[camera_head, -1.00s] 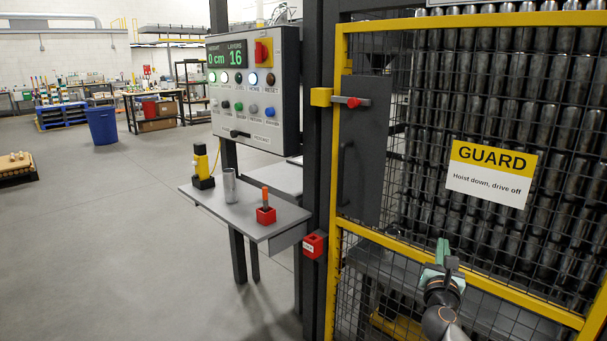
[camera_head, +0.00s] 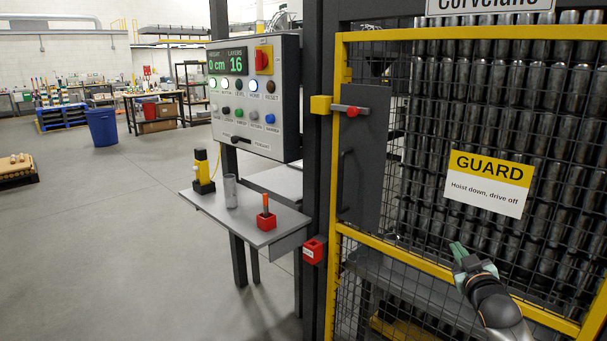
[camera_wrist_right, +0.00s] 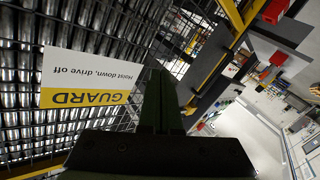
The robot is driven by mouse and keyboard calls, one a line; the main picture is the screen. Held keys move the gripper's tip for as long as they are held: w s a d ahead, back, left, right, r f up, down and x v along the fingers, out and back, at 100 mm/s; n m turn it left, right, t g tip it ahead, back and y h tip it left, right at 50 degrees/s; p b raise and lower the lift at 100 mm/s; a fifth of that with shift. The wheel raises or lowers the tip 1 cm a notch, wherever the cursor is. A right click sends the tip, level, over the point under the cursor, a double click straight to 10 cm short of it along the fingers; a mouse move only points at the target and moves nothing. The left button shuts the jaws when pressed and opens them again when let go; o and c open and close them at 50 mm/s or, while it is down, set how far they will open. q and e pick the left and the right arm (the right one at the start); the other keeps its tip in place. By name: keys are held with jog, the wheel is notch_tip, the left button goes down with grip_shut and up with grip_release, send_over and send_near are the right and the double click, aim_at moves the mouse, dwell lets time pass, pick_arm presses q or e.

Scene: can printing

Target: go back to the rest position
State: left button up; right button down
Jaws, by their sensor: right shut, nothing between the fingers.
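My right gripper (camera_head: 459,250) is at the lower right of the head view, in front of the yellow-framed mesh guard door. It is shut and empty, and its green fingers point up and to the left. In the right wrist view the closed fingers (camera_wrist_right: 160,100) stand in the middle, with the door mesh behind them. The white and yellow GUARD sign (camera_head: 489,183) hangs on the mesh above the gripper. It also shows upside down in the right wrist view (camera_wrist_right: 88,78). My left gripper is not in view.
The control panel (camera_head: 255,96) stands left of the guard door (camera_head: 440,35). Below it, a grey shelf (camera_head: 263,236) holds a metal can (camera_head: 230,191), a yellow and black device (camera_head: 202,172) and a red holder (camera_head: 266,221). A red latch handle (camera_head: 352,111) sits on the door. Open floor lies left.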

jog(key=s+a+f+g+y, duration=0.1)
jog(key=s+a+f, duration=0.2)
jog(key=s+f, duration=0.3)
jog(key=s+a+f+g+y, duration=0.1)
jog(key=s+a+f, duration=0.25)
jog(key=f, duration=0.45)
jog(key=s+a+f+g, duration=0.1)
jog(key=s+a+f, duration=0.2)
jog(key=s+f, duration=0.3)
jog(key=s+a+f+g, duration=0.1)
jog(key=s+a+f, duration=0.2)
jog(key=s, duration=0.5)
jog(key=s+a+f+g+y, duration=0.1)
jog(key=s+a+f+g, duration=0.1)
jog(key=s+f, duration=0.3)
jog(key=s+a+f+m+g+y, duration=0.1)
jog(key=s+a+f, duration=0.3)
jog(key=s, duration=0.8)
jog(key=shift+s+a+f+g, duration=0.3)
jog(key=shift+a+g, duration=0.1)
